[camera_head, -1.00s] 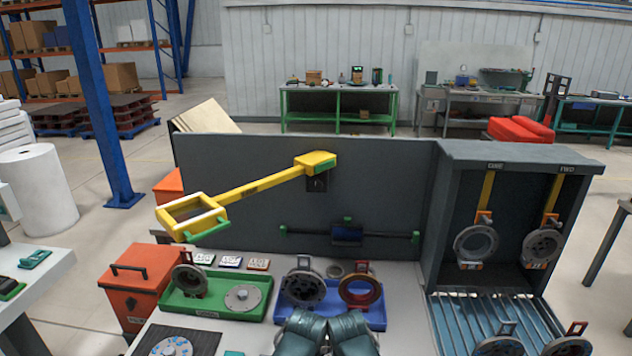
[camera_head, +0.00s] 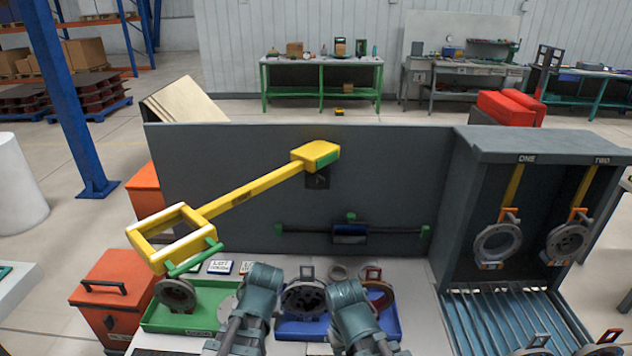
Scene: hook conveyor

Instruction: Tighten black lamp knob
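The yellow lamp (camera_head: 250,190) is fixed to the grey back panel and its arm slopes down left to a rectangular open-framed head (camera_head: 172,234) with a green bar. A small black square part (camera_head: 317,178) sits on the panel just under the yellow mount. It may be the lamp knob, but its details are too small to tell. My two teal arms rise from the bottom edge in the middle, well below the lamp. I cannot make out fingers of either gripper in this view.
Ring-shaped parts sit in a green tray (camera_head: 150,318) and a blue tray (camera_head: 300,328). A dark bar (camera_head: 385,231) with green ends runs along the lower panel. A grey cabinet (camera_head: 449,200) with two hung rings stands right, above a ribbed chute (camera_head: 500,318). An orange bin (camera_head: 100,315) stands left.

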